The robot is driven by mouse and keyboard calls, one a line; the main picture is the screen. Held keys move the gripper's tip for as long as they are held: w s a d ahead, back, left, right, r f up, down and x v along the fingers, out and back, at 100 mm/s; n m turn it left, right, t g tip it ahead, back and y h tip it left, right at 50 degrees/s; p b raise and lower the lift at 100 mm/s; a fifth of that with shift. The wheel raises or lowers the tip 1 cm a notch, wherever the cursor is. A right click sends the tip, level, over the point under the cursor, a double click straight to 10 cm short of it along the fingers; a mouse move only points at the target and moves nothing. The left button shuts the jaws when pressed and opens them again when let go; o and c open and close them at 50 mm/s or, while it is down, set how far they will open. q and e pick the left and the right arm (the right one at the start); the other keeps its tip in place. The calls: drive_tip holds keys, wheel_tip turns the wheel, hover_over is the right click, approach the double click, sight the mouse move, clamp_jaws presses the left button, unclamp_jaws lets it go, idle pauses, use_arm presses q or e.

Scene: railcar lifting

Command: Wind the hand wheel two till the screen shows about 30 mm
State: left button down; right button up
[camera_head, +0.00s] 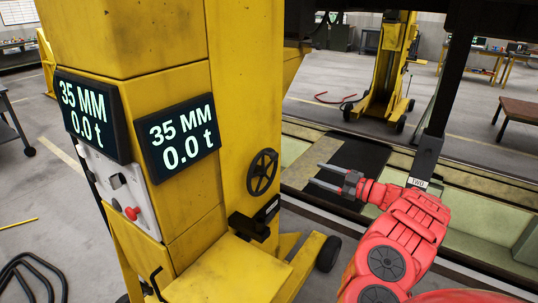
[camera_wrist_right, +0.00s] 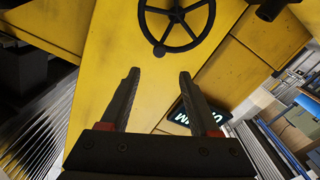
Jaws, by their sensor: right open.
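The black hand wheel (camera_head: 262,172) is on the side of the yellow lifting column (camera_head: 235,90). Two screens on the column, the front one (camera_head: 180,138) and the left one (camera_head: 88,115), both read 35 MM and 0.0 t. My right gripper (camera_head: 325,175) is open and empty, to the right of the wheel and apart from it. In the right wrist view the wheel (camera_wrist_right: 178,22) with its knob shows at the top, beyond the open fingertips (camera_wrist_right: 160,75). A label reading TWO (camera_head: 418,183) hangs at the right. My left gripper is not in view.
A red button (camera_head: 132,213) sits on the grey panel below the left screen. A black bracket (camera_head: 254,219) juts out below the wheel. Another yellow column (camera_head: 385,75) stands farther back. A dark beam runs along the top right.

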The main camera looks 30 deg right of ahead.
drive_tip(key=p, duration=0.1)
approach(277, 157)
drive_tip(key=x, duration=0.8)
drive_tip(key=shift+f, duration=0.1)
drive_tip(key=shift+x, duration=0.8)
drive_tip(key=shift+w+a+b, duration=0.25)
drive_tip(key=shift+w+b, duration=0.05)
drive_tip(key=shift+w, duration=0.25)
drive_tip(key=shift+c, duration=0.3)
clamp_jaws()
